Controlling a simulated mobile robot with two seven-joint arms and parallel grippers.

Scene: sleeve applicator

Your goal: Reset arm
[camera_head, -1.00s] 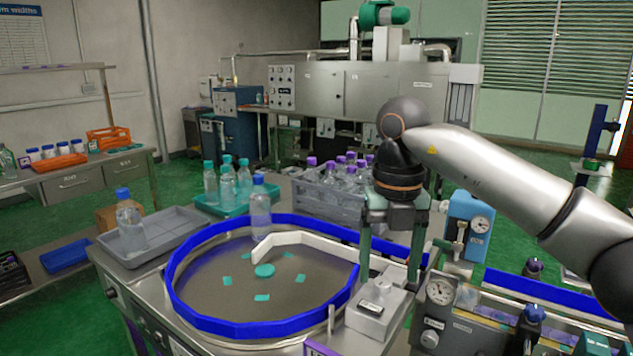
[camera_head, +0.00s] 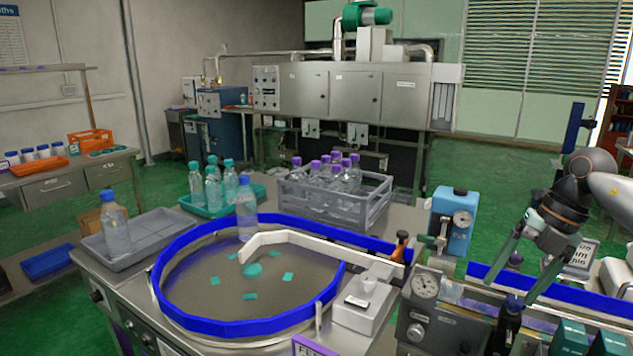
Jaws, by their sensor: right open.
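My right gripper (camera_head: 516,272) is at the right of the head view, above the applicator machine (camera_head: 450,325) and its blue-railed conveyor. Its two green fingers are spread apart and point down and to the left. I see nothing held between them. One fingertip shows near a dark-topped bottle or knob on the machine; I cannot tell whether they touch. My right arm comes in from the right edge. My left gripper is not in view.
A round turntable with a blue rim (camera_head: 240,328) stands in front, with a blue-capped bottle (camera_head: 247,208) at its back edge. A grey crate (camera_head: 337,204) holds purple-capped bottles. A teal tray (camera_head: 187,203) holds teal-capped bottles. A grey tray (camera_head: 150,236) holds another blue-capped bottle.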

